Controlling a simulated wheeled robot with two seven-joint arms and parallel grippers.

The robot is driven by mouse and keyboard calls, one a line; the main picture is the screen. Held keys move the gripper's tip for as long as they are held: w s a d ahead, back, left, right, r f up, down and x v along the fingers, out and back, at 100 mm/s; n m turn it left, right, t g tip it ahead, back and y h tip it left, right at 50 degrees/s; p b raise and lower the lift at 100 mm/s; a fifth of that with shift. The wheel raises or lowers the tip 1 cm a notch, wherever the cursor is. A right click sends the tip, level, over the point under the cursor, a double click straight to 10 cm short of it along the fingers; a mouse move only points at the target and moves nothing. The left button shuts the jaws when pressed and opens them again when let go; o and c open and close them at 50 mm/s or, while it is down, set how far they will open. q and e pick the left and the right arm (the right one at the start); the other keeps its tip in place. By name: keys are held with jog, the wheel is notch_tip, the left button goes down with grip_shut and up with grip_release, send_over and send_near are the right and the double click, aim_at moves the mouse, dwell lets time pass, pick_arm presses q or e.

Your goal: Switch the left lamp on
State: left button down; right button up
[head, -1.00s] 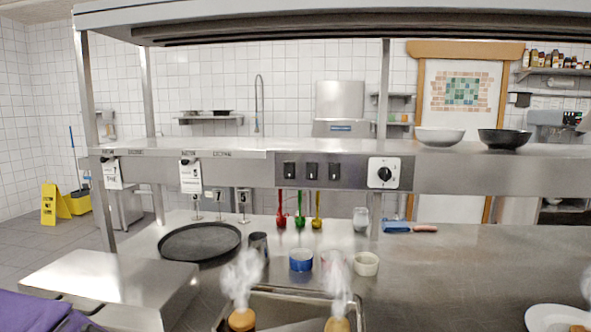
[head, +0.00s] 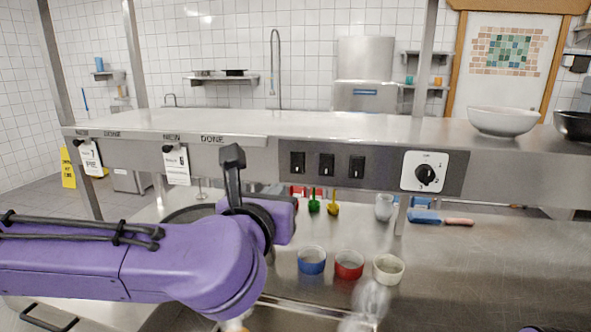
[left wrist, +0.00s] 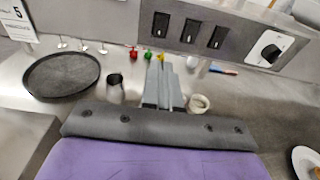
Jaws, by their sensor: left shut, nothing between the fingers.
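A grey control panel on the shelf front carries three black rocker switches: the left switch (head: 297,162), the middle switch (head: 327,165) and the right switch (head: 357,167). They also show in the left wrist view, with the left switch (left wrist: 160,25) above my fingers. No lamp is visible now, and I cannot tell any switch's setting. My left gripper (head: 232,158) is shut and empty, left of the left switch in the head view. Its closed fingers (left wrist: 160,64) point towards the panel in the left wrist view, apparently apart from it. My right gripper is not in view.
A dial (head: 425,173) sits right of the switches. Order tickets (head: 176,165) hang at the left. Below are a black round pan (left wrist: 62,75), blue (head: 311,261), red (head: 349,265) and cream (head: 388,269) cups, and coloured spoons. A white bowl (head: 502,121) stands on the shelf.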

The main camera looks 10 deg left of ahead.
aim_at(297, 170)
pick_arm(q)
jog(key=w+p, duration=0.2)
jog(key=w, duration=0.2)
jog(key=w+f+p, duration=0.1)
jog(key=w+p, duration=0.1)
jog(key=w, duration=0.3)
jog(key=w+p, duration=0.2)
jog(key=w, duration=0.2)
jog(key=shift+w+a+f, duration=0.1)
jog(key=shift+w+f, duration=0.25)
jog(key=shift+w, duration=0.05)
jog(key=shift+w+f, duration=0.2)
jog(key=shift+w, duration=0.2)
